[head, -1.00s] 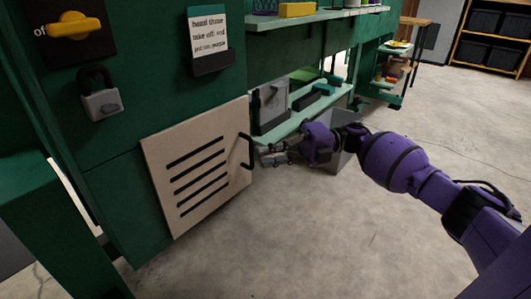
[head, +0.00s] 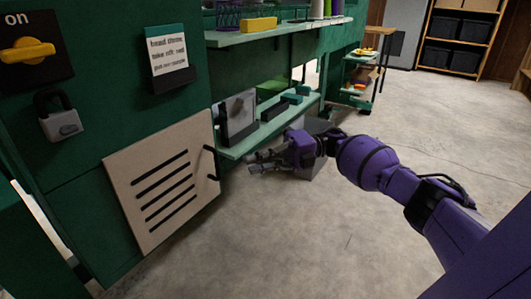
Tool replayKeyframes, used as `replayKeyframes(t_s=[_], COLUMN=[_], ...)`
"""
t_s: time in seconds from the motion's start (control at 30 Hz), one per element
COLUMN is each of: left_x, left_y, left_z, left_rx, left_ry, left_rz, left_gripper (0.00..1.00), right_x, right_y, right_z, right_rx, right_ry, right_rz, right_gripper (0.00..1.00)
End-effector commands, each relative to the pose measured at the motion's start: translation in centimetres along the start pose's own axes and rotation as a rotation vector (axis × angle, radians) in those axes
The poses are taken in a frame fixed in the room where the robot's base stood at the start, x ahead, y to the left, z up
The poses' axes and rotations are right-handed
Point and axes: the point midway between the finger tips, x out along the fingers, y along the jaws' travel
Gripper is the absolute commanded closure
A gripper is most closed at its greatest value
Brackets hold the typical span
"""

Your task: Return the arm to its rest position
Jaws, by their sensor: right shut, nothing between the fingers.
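My right arm comes in from the lower right, purple with black bands. Its right gripper (head: 262,163) is shut and empty. It hangs in front of the green lower shelf, to the right of the vent panel's black handle (head: 211,163), with a visible gap between them. My left gripper is not in view.
A beige slatted vent panel (head: 128,187) is on the green wall. Above it are a yellow switch (head: 27,50), a grey padlock (head: 60,122) and a note card (head: 167,52). A grey bin (head: 318,127) stands behind my right gripper. The concrete floor (head: 300,240) is clear.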

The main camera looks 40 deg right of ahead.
Motion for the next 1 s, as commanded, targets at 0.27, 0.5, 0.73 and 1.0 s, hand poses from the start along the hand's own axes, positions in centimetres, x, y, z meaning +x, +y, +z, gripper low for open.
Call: replayKeyframes(t_s=[0.27,0.5,0.73,1.0], left_x=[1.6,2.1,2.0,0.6], left_y=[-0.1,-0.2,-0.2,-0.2], left_z=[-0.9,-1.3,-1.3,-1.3], left_rx=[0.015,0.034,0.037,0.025], left_ry=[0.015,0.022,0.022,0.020], left_rz=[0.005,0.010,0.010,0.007], left_gripper=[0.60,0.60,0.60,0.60], right_x=[-2.7,-3.6,-3.5,1.5], right_y=[-0.1,0.0,-0.2,-11.2], right_z=[2.7,3.3,3.2,-0.3], right_rx=[-0.002,-0.001,0.003,0.209], right_ry=[-0.002,-0.001,-0.002,-0.122], right_rz=[0.000,-0.001,0.000,0.043], right_gripper=[1.00,1.00,1.00,1.00])
